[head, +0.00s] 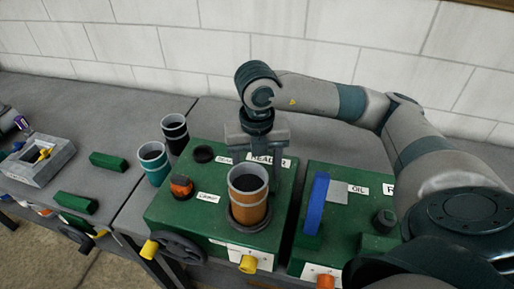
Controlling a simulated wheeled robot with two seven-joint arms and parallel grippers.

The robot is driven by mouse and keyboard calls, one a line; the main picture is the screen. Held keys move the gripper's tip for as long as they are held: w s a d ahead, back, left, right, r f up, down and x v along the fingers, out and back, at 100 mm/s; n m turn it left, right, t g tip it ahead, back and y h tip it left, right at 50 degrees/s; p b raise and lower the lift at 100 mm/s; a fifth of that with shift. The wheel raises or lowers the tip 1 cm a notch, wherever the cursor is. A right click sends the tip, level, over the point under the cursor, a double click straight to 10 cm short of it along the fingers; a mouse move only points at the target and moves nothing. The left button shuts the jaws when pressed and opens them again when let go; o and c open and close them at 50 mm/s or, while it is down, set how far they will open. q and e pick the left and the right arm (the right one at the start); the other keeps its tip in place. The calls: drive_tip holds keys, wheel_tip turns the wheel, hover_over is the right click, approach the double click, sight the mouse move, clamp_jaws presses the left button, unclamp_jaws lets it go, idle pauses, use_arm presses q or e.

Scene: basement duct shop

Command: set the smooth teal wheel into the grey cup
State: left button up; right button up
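My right gripper (257,152) points down over the green box at the centre, its fingers spread apart. Its fingertips are partly hidden behind an orange cup (249,206) with a grey rim, standing upright in a dark ring on that box. I see nothing held between the visible parts of the fingers. A teal cup (154,167) and a black cup (175,136), both with grey rims, stand behind the box's left side. I cannot make out a plainly grey cup. A small teal piece (18,146) shows at the far left; I cannot tell whether it is a wheel.
The green box (213,222) carries an orange knob (181,187) and a dark handwheel (180,247). A grey tray (56,156) and green blocks (108,162) lie on the left bench.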

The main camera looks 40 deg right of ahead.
drive_tip(key=shift+r, duration=0.3)
wheel_tip(320, 180, up, 12)
drive_tip(key=b, duration=0.3)
drive_tip(key=shift+f, duration=0.25)
idle(0.8)
